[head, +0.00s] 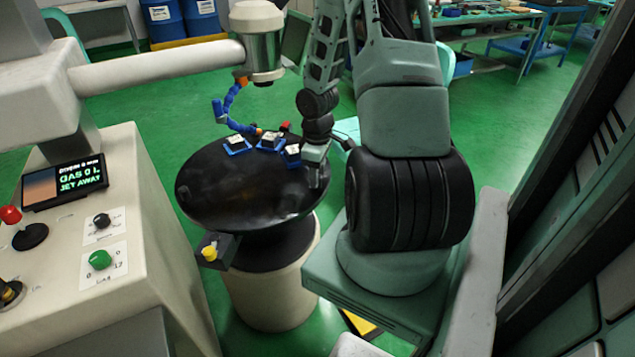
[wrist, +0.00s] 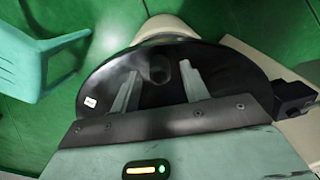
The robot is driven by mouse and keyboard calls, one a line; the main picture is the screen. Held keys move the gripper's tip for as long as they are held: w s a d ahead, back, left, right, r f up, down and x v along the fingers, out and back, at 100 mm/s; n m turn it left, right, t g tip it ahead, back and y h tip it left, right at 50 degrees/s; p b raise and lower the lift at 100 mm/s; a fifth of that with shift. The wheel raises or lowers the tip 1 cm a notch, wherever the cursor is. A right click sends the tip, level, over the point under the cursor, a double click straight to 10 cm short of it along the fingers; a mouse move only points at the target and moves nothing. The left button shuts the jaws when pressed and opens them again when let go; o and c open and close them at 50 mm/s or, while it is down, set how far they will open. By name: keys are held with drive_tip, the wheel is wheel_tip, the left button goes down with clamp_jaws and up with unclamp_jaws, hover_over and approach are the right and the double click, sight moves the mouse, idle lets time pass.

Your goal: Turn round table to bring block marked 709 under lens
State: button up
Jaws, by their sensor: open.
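The round table (head: 240,195) is a dark disc on a pale pedestal; it also fills the middle of the wrist view (wrist: 160,120). Three blue blocks with white tops stand near its far rim: a left one (head: 237,146), a middle one (head: 268,141) and a right one (head: 292,152). Their marks are too small to read, so I cannot tell which is 709. The lens (head: 262,55) is a metal cylinder on a white arm above the table's far side. My gripper (head: 317,178) is open at the table's right side; in the wrist view its fingers (wrist: 158,88) are apart over the disc, with nothing held.
A blue jointed hose (head: 229,105) hangs near the blocks. A small box with a yellow knob (head: 209,253) sticks out at the table's front. A control console (head: 110,220) with screen and knobs stands left. A turquoise chair (wrist: 28,65) is near in the wrist view.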

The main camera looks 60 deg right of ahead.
drive_tip(key=shift+f, duration=1.2)
clamp_jaws()
drive_tip(key=shift+d+r, duration=0.1)
